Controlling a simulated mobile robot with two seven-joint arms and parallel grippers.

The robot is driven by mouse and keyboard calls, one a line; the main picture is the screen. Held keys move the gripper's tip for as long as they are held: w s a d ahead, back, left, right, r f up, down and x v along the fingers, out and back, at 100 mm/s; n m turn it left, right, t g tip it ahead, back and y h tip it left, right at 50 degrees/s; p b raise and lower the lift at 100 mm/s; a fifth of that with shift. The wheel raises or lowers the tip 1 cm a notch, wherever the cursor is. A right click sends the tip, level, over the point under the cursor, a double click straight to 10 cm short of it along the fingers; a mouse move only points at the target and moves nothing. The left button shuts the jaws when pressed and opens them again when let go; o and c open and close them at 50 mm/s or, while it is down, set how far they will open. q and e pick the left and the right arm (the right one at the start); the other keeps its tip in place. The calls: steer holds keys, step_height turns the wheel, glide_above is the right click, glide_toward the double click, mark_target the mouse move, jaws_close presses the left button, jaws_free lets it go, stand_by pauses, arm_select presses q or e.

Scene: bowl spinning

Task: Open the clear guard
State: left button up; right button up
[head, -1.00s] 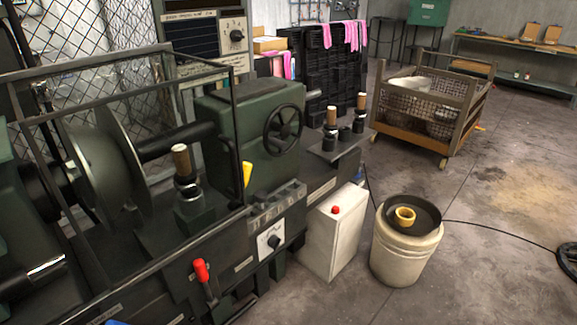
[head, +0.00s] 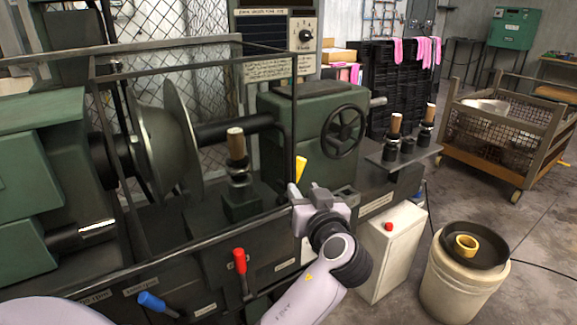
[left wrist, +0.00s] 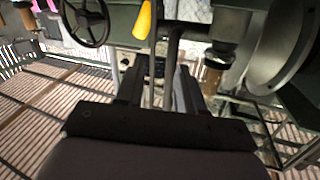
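The clear guard (head: 293,120) is a see-through panel in a dark frame on the front of the green lathe. It stands in front of the metal bowl disc (head: 165,145) and the tool post. My left gripper (head: 312,190) is at the lower right corner of the guard frame, by its right upright. In the left wrist view my left gripper (left wrist: 155,82) has its two dark fingers apart, with a dark bent bar (left wrist: 172,60) showing between them. I cannot tell whether the fingers touch the bar. My right gripper is not in view.
A red lever (head: 240,262) and a blue lever (head: 152,302) stick out of the lathe front. A yellow handle (head: 301,168) is just behind the gripper. A white box (head: 392,250) and a bucket (head: 460,285) stand to the right. Open floor lies beyond.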

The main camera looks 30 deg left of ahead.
mark_target(289, 160)
arm_select(q)
steer(key=r+n+y, duration=0.1)
steer(key=r, duration=0.1)
steer(key=a+r+n+g+y, duration=0.1)
steer(key=r+n, duration=0.1)
steer(key=shift+s+a+r, duration=0.1)
steer(key=shift+a+r, duration=0.05)
steer(key=shift+r, duration=0.25)
steer(key=p+x, duration=0.1)
steer(key=x, duration=0.5)
steer(key=shift+a+f, duration=0.1)
steer(key=shift+a, duration=0.05)
jaws_close()
